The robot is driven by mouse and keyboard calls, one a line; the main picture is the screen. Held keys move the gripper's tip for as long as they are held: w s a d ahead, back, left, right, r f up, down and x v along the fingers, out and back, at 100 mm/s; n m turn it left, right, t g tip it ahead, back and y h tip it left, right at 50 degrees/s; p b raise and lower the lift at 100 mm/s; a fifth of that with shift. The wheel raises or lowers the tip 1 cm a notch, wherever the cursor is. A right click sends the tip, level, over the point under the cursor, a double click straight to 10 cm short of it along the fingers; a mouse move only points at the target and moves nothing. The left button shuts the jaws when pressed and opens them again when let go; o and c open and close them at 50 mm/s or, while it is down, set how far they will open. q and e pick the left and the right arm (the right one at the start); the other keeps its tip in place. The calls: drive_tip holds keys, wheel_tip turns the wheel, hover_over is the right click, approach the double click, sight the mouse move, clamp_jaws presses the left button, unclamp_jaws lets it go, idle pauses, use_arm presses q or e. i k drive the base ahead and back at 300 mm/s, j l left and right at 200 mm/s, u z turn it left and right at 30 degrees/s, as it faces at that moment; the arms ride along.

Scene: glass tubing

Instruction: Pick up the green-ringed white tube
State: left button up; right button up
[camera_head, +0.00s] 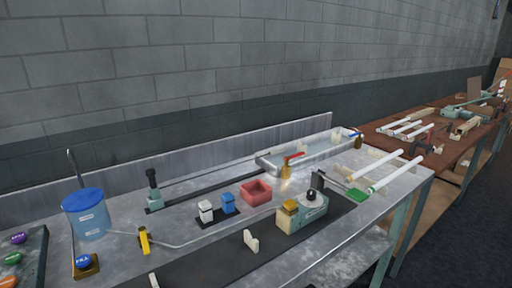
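A white tube with a green ring at its near end (398,173) lies at the right end of the grey metal workbench. It slants from lower left to upper right, with its far end close to the bench's right edge. A second white tube (380,163) lies roughly parallel just to its left, and its near end looks yellowish. The two tubes look apart. Neither of my grippers shows in this view.
A teal device (302,213), a red tray (256,192), a metal trough (308,154) and a blue bucket (88,219) are farther left. A brown table (449,153) with more tubes stands beyond.

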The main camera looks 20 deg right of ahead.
sight(378, 186)
drive_tip(key=z, duration=1.85)
drive_tip(key=i+l+z, duration=0.1)
drive_tip(key=i, duration=0.3)
